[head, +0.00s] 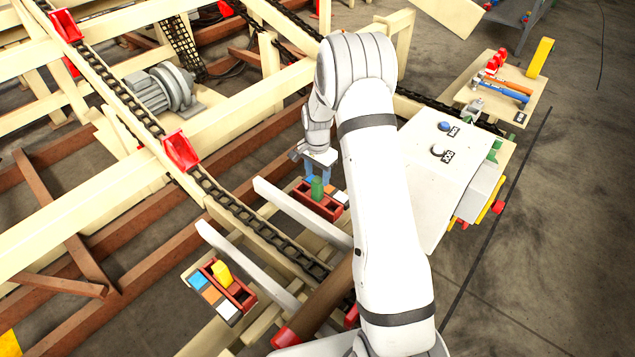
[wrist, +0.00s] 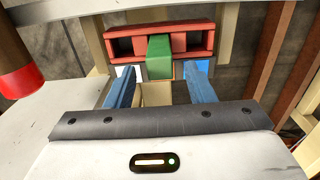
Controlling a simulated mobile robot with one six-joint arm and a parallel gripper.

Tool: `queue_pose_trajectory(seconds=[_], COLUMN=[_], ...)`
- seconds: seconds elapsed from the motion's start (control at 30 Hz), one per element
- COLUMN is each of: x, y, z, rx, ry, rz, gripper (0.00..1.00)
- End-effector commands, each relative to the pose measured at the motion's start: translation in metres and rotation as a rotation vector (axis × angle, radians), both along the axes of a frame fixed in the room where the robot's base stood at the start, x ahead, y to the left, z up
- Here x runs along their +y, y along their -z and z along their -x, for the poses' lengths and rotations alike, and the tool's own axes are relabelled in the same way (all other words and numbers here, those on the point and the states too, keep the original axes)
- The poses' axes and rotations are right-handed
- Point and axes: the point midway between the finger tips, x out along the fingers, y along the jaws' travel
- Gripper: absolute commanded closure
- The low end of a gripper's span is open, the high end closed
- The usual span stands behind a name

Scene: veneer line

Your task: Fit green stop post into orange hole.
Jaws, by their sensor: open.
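The green stop post (head: 317,188) stands at a red slotted block (head: 322,209) on the nearer frame, below my gripper. In the wrist view the green post (wrist: 159,56) is in front of the red block (wrist: 120,47), near the middle. My gripper (head: 318,174) is open, with its blue fingers apart on either side of the post's line; in the wrist view the gripper (wrist: 161,80) holds nothing. Whether the fingers touch the post cannot be told. A small orange patch (head: 330,188) shows beside the post; whether it is the orange hole is unclear.
A second red block (head: 241,293) at the lower left carries a yellow post (head: 222,272) and blue, orange and white squares. White rails and a chain run close by. A dark roller with a red end (wrist: 18,82) is at the left of the wrist view.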

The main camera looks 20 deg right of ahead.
Motion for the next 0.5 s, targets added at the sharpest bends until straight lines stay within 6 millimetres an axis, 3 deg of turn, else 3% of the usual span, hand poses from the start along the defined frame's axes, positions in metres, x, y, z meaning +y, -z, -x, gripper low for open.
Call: queue_pose_trajectory(seconds=[0.2,0.5], x=[0.000,0.001], y=[-0.047,-0.079], z=[0.000,0.003], rx=[-0.003,-0.004], ry=[0.000,-0.012], rz=[0.000,0.000], gripper=[0.51,0.51])
